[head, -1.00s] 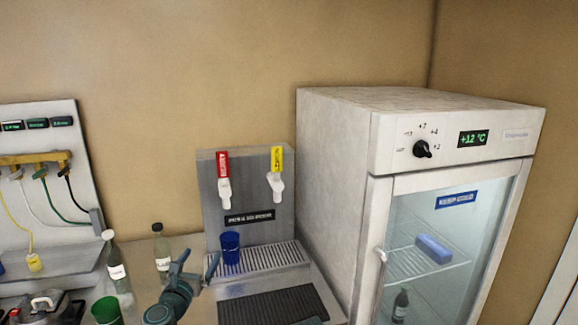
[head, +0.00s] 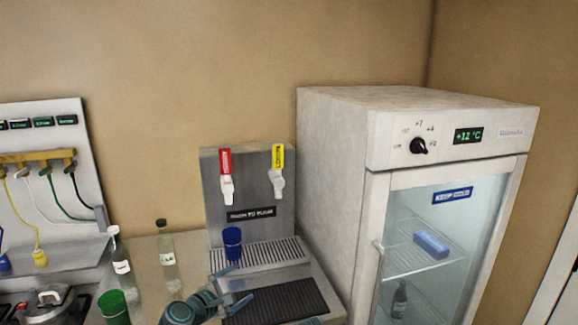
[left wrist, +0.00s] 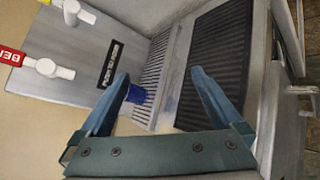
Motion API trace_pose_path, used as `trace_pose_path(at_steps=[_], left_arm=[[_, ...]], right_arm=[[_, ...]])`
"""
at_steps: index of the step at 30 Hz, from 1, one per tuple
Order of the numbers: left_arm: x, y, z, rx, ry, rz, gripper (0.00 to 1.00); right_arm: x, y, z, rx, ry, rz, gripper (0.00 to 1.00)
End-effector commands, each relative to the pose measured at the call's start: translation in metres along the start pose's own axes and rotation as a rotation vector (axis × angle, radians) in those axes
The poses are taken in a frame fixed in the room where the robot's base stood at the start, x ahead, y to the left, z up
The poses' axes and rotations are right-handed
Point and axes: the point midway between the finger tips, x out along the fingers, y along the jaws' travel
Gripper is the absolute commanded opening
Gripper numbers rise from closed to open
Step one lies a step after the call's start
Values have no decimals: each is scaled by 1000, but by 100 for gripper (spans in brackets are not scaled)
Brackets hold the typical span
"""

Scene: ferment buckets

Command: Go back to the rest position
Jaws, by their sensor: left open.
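My left gripper (head: 229,289) is low in the middle of the head view, in front of the dispenser's drip grate. Its two fingers are spread and nothing is between them. In the left wrist view the open fingers (left wrist: 165,85) point toward the grate and the dark mat. A blue cup (head: 232,243) stands on the grate under the red-handled tap, apart from the gripper. It also shows in the left wrist view (left wrist: 137,94), partly behind one finger. My right gripper is not in view.
The dispenser (head: 213,190) has red and yellow tap handles. A dark ribbed mat (head: 285,303) lies before it. A glass-door fridge (head: 335,170) reading +12 °C stands right. Two bottles (head: 167,255) (head: 121,265) and a green cup (head: 114,308) stand left. A hose panel (head: 60,140) is at far left.

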Motion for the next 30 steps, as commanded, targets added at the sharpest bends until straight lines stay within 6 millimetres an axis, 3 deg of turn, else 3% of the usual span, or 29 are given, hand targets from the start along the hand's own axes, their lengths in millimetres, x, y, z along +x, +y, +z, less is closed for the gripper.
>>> trace_pose_path(at_steps=[5,9,13,19,30], left_arm=[[0,-77,-5,539,2,-344,100],[-23,-134,-31,985,-42,-685,100],[-53,-163,-56,1274,-111,-965,100],[-104,-179,-87,1565,-247,-1357,100],[-98,-246,-13,1735,-436,-1473,100]], right_arm=[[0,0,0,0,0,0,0],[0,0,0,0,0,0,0],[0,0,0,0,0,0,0],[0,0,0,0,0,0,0],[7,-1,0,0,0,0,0]])
